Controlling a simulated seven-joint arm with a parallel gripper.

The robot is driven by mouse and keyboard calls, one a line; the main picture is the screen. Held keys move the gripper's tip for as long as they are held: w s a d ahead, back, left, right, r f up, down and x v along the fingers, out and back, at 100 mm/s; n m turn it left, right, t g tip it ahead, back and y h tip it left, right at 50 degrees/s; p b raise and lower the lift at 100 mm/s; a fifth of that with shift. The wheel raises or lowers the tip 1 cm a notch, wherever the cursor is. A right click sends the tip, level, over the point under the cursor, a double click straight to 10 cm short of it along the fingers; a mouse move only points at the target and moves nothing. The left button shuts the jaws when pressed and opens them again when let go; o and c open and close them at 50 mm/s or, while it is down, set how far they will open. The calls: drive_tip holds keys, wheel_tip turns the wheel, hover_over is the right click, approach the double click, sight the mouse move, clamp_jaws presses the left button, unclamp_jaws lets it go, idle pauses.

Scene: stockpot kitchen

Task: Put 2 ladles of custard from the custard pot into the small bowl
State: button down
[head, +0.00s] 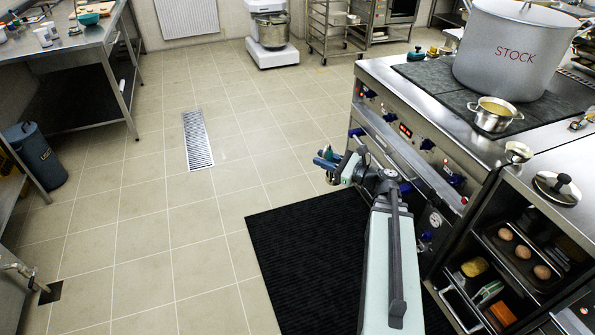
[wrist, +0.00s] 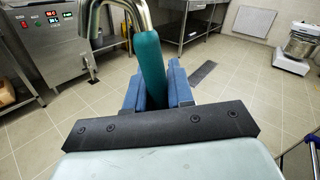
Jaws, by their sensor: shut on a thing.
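My gripper (head: 326,160) is over the floor in front of the stove, well away from the pots. In the wrist view its blue fingers (wrist: 156,92) are shut on a teal handle (wrist: 149,65) with a bent metal end, likely the ladle; its scoop is not clear. A small steel pot (head: 494,116) with yellowish contents, likely the custard pot, stands on the stove in front of the big pot marked STOCK (head: 513,52). A teal bowl (head: 89,18) is on the far left table; I cannot tell whether it is the small bowl.
A small metal cup-like thing (head: 518,152) is at the counter's front edge, near a pan lid (head: 556,187). Eggs (head: 522,252) lie in the shelf below. The stove front (head: 410,150) is beside my arm. The tiled floor (head: 150,240) is mostly clear.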

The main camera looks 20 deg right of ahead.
drive_tip(key=s+d+r+m+t+h, duration=0.1)
drive_tip(key=d+r+m+h, duration=0.35)
drive_tip(key=d, duration=1.35)
drive_tip(key=s+d+r+n+t+h, duration=0.15)
drive_tip(key=d+r, duration=0.55)
drive_tip(key=d, duration=1.1)
drive_tip(key=s+d+r+m+t+h, duration=0.1)
drive_tip(key=d+r+m+h, duration=0.35)
drive_tip(key=d, duration=1.45)
drive_tip(key=w+d+r, duration=0.2)
drive_tip(key=d, duration=0.4)
drive_tip(key=w+d+r+n+y, duration=0.1)
drive_tip(key=w+d+r, duration=0.1)
drive_tip(key=d, duration=0.5)
drive_tip(key=shift+w+r, duration=0.2)
drive_tip(key=shift+r, duration=0.4)
wheel_tip(320, 180, down, 9)
drive_tip(key=shift+f, duration=0.15)
